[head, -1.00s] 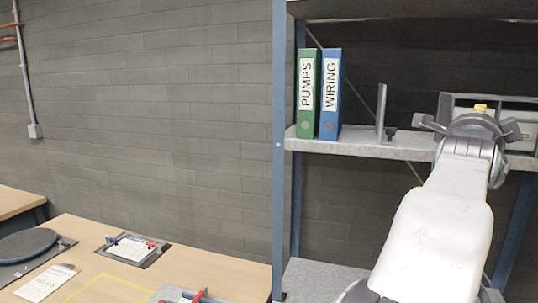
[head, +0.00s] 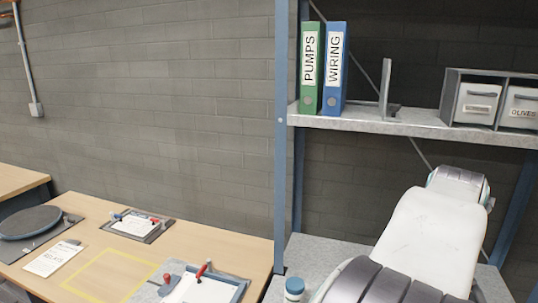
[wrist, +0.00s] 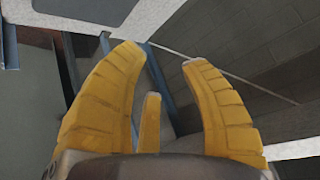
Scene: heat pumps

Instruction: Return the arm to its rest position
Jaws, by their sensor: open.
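My gripper (wrist: 160,58) shows in the wrist view with its yellow fingers spread wide apart and nothing between them. Behind the fingers are a grey block wall, blue shelf posts and pale shelf edges. In the head view my white arm rises at the lower right in front of the shelving unit, below the upper shelf (head: 420,127). The gripper itself is hidden in the head view.
The upper shelf holds a green PUMPS binder (head: 309,68), a blue WIRING binder (head: 334,68), a grey bookend (head: 387,88) and a rack with labelled bins (head: 478,102). A white jar with a blue lid (head: 294,288) stands near my arm. The wooden bench (head: 85,235) at left holds clipboards and a round turntable (head: 29,222).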

